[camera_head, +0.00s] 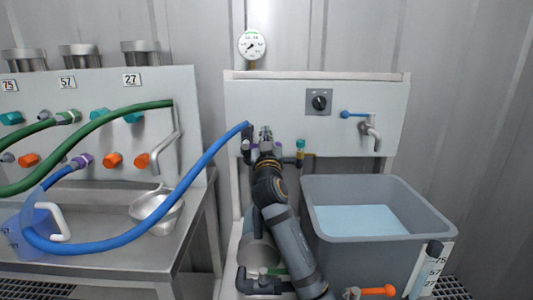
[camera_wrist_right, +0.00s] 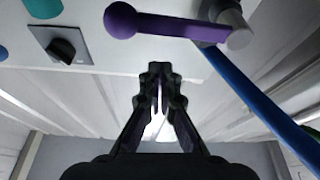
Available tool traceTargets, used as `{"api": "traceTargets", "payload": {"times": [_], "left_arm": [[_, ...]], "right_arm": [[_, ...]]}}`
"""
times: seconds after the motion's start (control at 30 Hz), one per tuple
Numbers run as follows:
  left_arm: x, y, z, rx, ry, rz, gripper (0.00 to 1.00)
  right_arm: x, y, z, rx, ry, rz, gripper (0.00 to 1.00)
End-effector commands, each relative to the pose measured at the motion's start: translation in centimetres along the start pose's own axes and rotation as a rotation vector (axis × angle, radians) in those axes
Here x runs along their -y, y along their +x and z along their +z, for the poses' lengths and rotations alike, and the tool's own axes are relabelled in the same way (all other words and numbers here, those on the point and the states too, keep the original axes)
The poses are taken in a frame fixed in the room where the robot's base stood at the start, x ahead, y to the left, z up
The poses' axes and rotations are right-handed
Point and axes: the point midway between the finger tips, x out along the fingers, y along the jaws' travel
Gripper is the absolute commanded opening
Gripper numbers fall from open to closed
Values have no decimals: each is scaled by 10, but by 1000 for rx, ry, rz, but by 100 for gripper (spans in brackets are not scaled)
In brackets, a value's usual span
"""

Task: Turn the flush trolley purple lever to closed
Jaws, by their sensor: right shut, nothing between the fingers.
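The flush trolley's white panel (camera_head: 300,95) stands in the middle of the head view. My right gripper (camera_head: 265,133) is in front of it, fingers shut and empty. In the right wrist view, the purple lever (camera_wrist_right: 170,25) lies almost level across the top, with a ball end on the left and a grey pivot (camera_wrist_right: 236,28) on the right. The shut fingers (camera_wrist_right: 160,72) appear below the lever, apart from it in the picture. In the head view my gripper mostly hides the lever. My left gripper is not in view.
A blue hose (camera_head: 190,178) arches from the left bench to beside my right gripper. A grey tub (camera_head: 395,240) of liquid stands right of my arm. A black knob (camera_head: 319,102) and blue-handled tap (camera_head: 366,122) are on the panel. An orange-handled valve (camera_head: 375,291) is low in front.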

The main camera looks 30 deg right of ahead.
Motion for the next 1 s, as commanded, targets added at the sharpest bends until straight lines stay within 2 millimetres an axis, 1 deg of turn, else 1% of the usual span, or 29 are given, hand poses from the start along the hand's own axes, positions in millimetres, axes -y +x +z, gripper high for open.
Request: {"api": "traceTargets", "payload": {"times": [0.03, 0.1, 0.17, 0.2, 0.3, 0.4, 0.5, 0.6, 0.7, 1.0], "left_arm": [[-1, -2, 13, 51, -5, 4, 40], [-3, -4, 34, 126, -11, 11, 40], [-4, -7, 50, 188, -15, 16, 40], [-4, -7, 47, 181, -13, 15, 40], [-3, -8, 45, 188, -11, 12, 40], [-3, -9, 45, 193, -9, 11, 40], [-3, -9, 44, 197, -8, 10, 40], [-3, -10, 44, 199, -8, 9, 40], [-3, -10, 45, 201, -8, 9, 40], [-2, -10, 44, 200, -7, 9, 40]], "right_arm": [[0, 2, -4, 0, 1, -1, 0], [0, 3, -6, 0, 1, -1, 0], [0, 4, -8, 0, 2, -2, 0], [2, -12, -5, 2, 3, -4, 0], [3, -41, -5, 3, 4, -4, 0], [3, -64, -5, 4, 4, -3, 0], [4, -81, -5, 3, 5, -3, 0], [4, -92, -5, 2, 4, -2, 0], [3, -96, -6, 1, 2, -1, 0], [3, -96, -6, 0, 0, -1, 0]]}}
